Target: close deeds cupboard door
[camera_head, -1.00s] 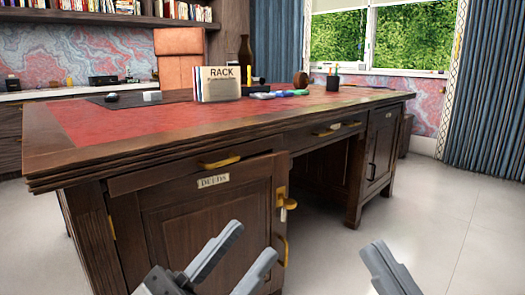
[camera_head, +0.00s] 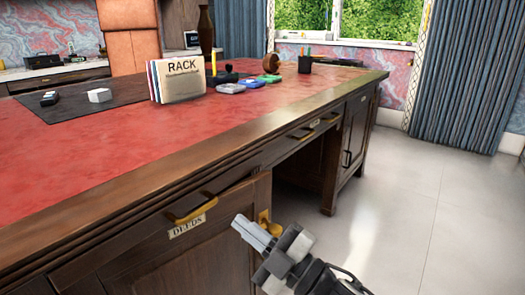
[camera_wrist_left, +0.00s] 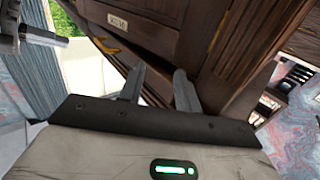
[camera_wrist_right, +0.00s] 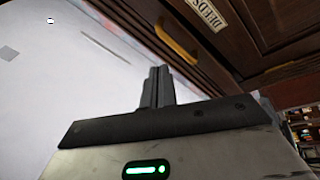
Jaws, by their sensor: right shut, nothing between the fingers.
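The deeds cupboard door (camera_head: 226,258) is dark wood with a "DEEDS" label (camera_head: 187,226), at the lower left front of the desk. It looks slightly ajar; a dark gap shows along its top edge in the left wrist view, where the door (camera_wrist_left: 150,27) is seen upside down. Brass fittings (camera_head: 266,220) sit at its right edge, partly behind my right gripper (camera_head: 252,230). That gripper is shut and empty, close in front of the door edge; contact cannot be told. My left gripper (camera_wrist_left: 158,80) is open and empty near the door, outside the head view.
The desk (camera_head: 160,187) has a red leather top with a rack of folders (camera_head: 176,80) and small items. A brass drawer handle (camera_head: 193,206) juts out above the door. The kneehole is open to the right. The pale floor (camera_head: 420,220) is clear there.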

